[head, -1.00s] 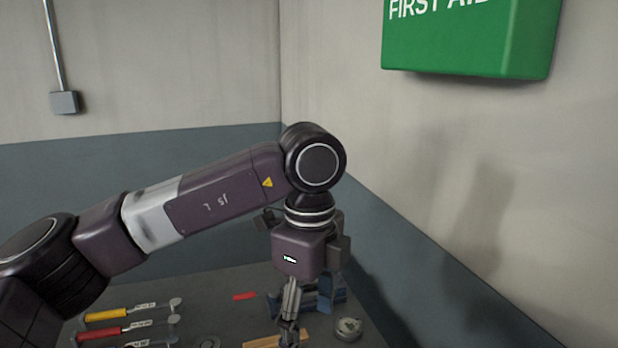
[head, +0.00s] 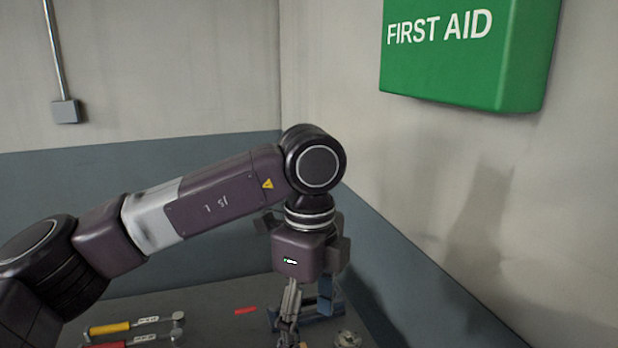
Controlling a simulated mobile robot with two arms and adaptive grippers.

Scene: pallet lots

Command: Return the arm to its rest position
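My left arm comes in from the left and bends down at its wrist over the workbench (head: 215,318). My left gripper (head: 287,338) points down at the bench near the lower edge of the head view. Its fingers look close together, but their tips are near the picture edge, and I cannot tell whether they hold anything. My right gripper is not in view.
A blue tool (head: 325,301) stands right behind my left gripper. A yellow-handled tool (head: 110,328), a red-handled tool (head: 107,346), a small red piece (head: 245,310) and a round metal part (head: 347,339) lie on the bench. Walls meet behind; a green first aid box (head: 460,50) hangs at right.

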